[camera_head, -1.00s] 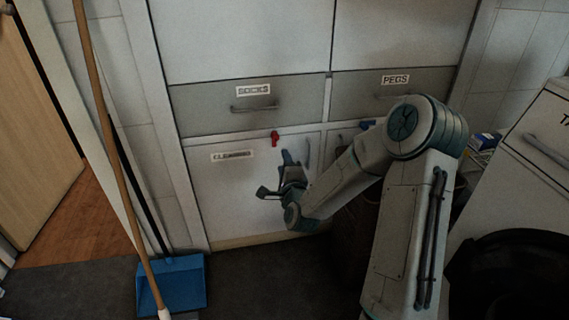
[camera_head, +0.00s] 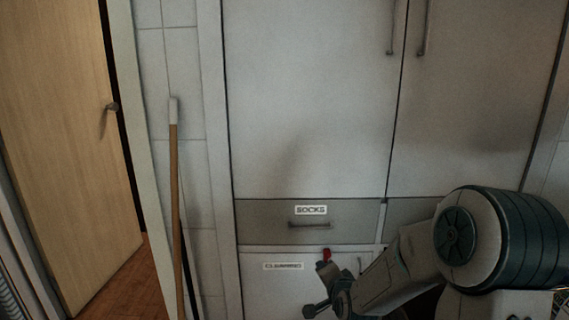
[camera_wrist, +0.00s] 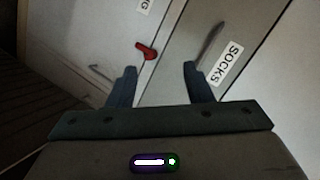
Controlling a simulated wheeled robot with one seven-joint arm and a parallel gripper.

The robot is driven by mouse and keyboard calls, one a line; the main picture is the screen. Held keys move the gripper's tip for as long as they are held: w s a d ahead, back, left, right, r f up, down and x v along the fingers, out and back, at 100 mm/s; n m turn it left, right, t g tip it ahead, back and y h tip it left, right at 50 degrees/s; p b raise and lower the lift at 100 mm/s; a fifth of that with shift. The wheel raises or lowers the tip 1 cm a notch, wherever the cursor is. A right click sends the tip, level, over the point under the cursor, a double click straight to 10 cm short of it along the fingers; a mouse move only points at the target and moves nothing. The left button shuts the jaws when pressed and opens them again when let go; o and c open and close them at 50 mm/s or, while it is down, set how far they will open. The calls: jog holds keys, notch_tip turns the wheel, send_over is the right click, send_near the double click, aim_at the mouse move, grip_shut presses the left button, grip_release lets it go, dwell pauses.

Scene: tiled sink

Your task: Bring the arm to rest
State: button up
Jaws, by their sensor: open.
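My gripper (camera_head: 326,299) is low in the head view, in front of the cabinet, at the end of my bent arm. In the wrist view the two dark fingers of my gripper (camera_wrist: 160,78) stand apart with nothing between them. Beyond them is the cabinet front with a red catch (camera_wrist: 146,51). The red catch also shows in the head view (camera_head: 326,254), just above the gripper. I cannot tell how far the fingers are from the cabinet front.
The drawer labelled SOCKS (camera_head: 270,221) and the cupboard labelled CLEANING (camera_head: 258,290) are closed. Tall cupboard doors (camera_head: 310,100) rise above them. A broom handle (camera_head: 176,200) leans at the left wall. A wooden door (camera_head: 65,130) stands farther left.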

jog(key=s+d+r+n+g+h+p, duration=0.2)
jog(key=s+r+n+g+p, duration=0.7)
jog(key=s+r+p, duration=1.1)
jog(key=s+d+r+n, duration=0.1)
jog(key=s+r, duration=0.8)
jog(key=r, duration=0.2)
jog(key=shift+s+n+g+p, duration=0.2)
jog(key=shift+n+g+p, duration=0.15)
jog(key=shift+n+g, duration=0.05)
jog(key=shift+d, duration=0.1)
